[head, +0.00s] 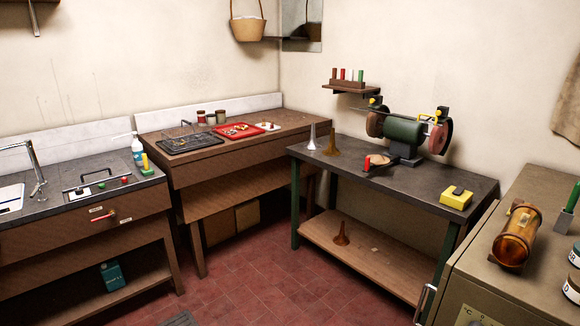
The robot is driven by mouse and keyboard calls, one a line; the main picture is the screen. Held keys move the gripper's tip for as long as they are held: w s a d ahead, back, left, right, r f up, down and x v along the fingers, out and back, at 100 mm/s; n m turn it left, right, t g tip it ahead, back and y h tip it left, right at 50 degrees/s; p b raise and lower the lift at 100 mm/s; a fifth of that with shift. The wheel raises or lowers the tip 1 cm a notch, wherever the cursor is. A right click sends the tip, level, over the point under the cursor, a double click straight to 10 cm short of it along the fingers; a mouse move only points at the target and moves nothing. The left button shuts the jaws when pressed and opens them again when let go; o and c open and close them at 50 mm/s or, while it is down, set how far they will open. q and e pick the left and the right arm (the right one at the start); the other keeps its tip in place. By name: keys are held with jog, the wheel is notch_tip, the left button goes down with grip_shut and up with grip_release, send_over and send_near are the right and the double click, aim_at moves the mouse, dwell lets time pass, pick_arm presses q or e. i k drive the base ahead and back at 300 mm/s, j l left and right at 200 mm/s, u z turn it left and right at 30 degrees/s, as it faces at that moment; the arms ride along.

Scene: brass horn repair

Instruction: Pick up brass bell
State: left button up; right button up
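A brass-coloured flared bell (332,143) stands upright, wide end down, on the dark top of the grinder bench (435,188). A paler, silvery flared bell (312,138) stands just left of it. A third, darker brass-brown bell (341,236) stands wide end down on the wooden lower shelf (375,262) of the same bench. I cannot tell which one the task names. Neither of my grippers is in view.
A bench grinder (403,137) and a small wooden-handled tool (377,162) stand right of the upper bells. A yellow box (456,198) sits near the bench's right end. A beige cabinet (470,265) stands at the right. Red tiled floor (265,285) is open in front.

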aim_at(332, 151)
jog(key=i+j, duration=0.1)
jog(key=i, duration=2.05)
jog(key=i+j+z, duration=0.1)
jog(key=i+z, duration=0.4)
jog(key=i+j+z, duration=0.35)
jog(key=i+z, duration=0.15)
jog(key=i+j+z, duration=0.5)
